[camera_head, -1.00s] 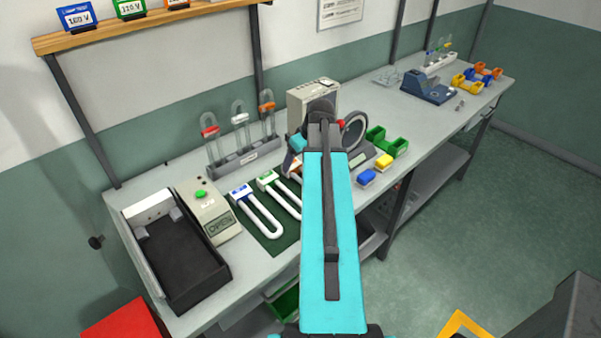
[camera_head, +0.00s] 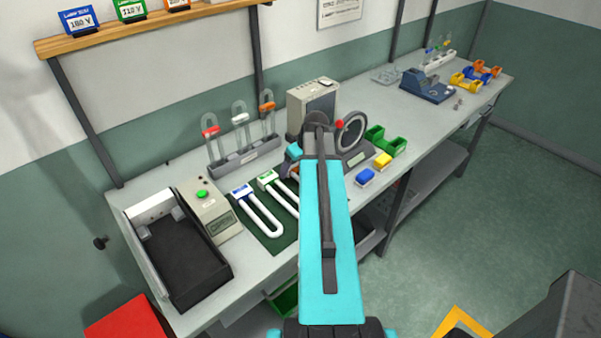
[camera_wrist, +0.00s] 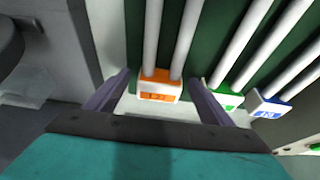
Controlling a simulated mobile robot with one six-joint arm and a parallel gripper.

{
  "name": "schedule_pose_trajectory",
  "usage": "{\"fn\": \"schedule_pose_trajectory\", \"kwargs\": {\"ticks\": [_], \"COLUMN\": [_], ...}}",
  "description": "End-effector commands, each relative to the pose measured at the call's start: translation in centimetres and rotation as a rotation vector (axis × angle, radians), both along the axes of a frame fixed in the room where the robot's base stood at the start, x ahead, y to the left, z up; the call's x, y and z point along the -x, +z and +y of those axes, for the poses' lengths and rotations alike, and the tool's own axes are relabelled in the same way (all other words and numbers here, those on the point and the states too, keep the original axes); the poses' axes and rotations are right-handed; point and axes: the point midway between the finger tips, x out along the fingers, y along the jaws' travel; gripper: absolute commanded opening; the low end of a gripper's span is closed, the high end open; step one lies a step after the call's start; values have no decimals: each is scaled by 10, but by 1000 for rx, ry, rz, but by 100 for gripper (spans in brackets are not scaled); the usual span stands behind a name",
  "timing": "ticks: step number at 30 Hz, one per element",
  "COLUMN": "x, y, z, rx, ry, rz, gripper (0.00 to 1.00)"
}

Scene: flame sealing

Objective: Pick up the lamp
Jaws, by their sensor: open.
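Three U-shaped white lamps lie side by side on a dark green mat (camera_head: 278,243). In the wrist view they have an orange base, a green base and a blue base. The orange-based lamp (camera_wrist: 160,86) is between the fingers of my gripper (camera_wrist: 160,77), which is open with a gap on both sides of the base. The green-based lamp (camera_wrist: 226,98) is just right of the right finger, and the blue-based lamp (camera_wrist: 268,103) is farther right. In the head view, the blue-based lamp (camera_head: 262,214) and green-based lamp (camera_head: 282,189) show; my arm hides most of the orange-based one.
A rack of upright lamps (camera_head: 247,157) stands behind the mat. A control box with a green button (camera_head: 207,211) and a black tray (camera_head: 181,262) are to the left. A beige box (camera_head: 312,98), a ring-shaped magnifier (camera_head: 350,132) and small coloured bins (camera_head: 386,140) are to the right.

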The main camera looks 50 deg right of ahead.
Motion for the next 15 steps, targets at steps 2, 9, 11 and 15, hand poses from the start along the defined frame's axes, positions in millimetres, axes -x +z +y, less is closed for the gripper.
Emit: {"fn": "schedule_pose_trajectory", "kwargs": {"ticks": [2, 9, 11, 15], "x": [0, 0, 0, 0], "y": [0, 0, 0, 0], "z": [0, 0, 0, 0], "rx": [0, 0, 0, 0], "ry": [0, 0, 0, 0], "rz": [0, 0, 0, 0], "gripper": [75, 62, 51, 28]}}
